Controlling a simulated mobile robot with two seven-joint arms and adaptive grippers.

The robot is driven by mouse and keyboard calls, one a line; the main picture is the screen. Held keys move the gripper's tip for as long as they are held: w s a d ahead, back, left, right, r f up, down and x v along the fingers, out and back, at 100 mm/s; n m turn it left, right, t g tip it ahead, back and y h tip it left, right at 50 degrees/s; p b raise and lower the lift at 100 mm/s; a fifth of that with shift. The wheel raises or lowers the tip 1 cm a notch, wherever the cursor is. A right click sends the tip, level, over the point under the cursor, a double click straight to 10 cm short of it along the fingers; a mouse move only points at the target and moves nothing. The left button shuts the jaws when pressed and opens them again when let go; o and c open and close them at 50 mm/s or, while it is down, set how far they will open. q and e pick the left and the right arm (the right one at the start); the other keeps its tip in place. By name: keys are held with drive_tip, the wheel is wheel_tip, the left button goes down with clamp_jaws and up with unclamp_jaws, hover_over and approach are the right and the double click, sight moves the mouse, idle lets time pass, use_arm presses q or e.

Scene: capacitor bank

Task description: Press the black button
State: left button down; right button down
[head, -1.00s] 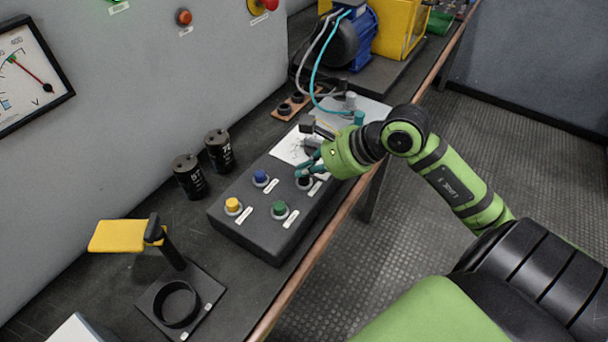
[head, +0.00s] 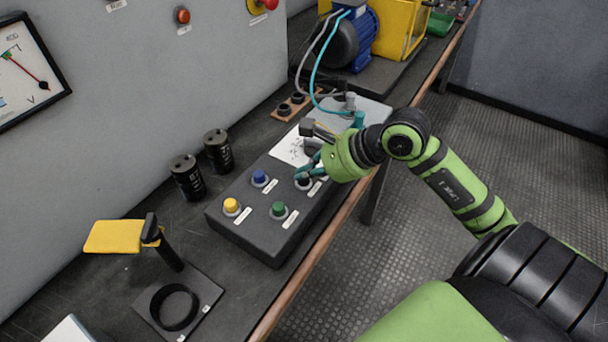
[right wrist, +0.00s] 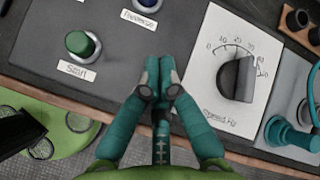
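The black button (head: 303,183) is on the dark sloped control box (head: 240,224), beside blue (head: 260,178), yellow (head: 232,206) and green (head: 279,210) buttons. My right gripper (head: 308,170) is right at the black button and partly covers it. In the right wrist view my right gripper (right wrist: 160,78) has its teal fingertips together, with nothing seen between them. The black button is hidden behind the fingers there, so I cannot tell whether they touch it or whether it is pushed in. My left gripper is not in view.
A speed knob (right wrist: 238,80) on a white plate is close to the right of my fingers in the wrist view. Two black capacitors (head: 187,177) stand behind the box. A holder with a yellow flap (head: 118,236) is at the front left.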

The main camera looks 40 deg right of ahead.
sight(304, 182)
drive_tip(key=shift+s+d+f+b, duration=0.2)
drive_tip(key=shift+d+f+b, duration=0.2)
drive_tip(key=shift+f, duration=0.15)
drive_tip(key=shift+w+a+r+p, duration=0.2)
drive_tip(key=shift+a+r+p, duration=0.2)
drive_tip(key=shift+r, duration=0.25)
drive_tip(key=shift+w+a+r+p, duration=0.15)
drive_tip(key=shift+a+r+p, duration=0.25)
drive_tip(key=shift+r, duration=0.25)
drive_tip(key=shift+d+r, duration=0.15)
drive_tip(key=shift+r, duration=0.1)
drive_tip(key=shift+r+p, duration=1.6)
drive_tip(key=shift+r, duration=1)
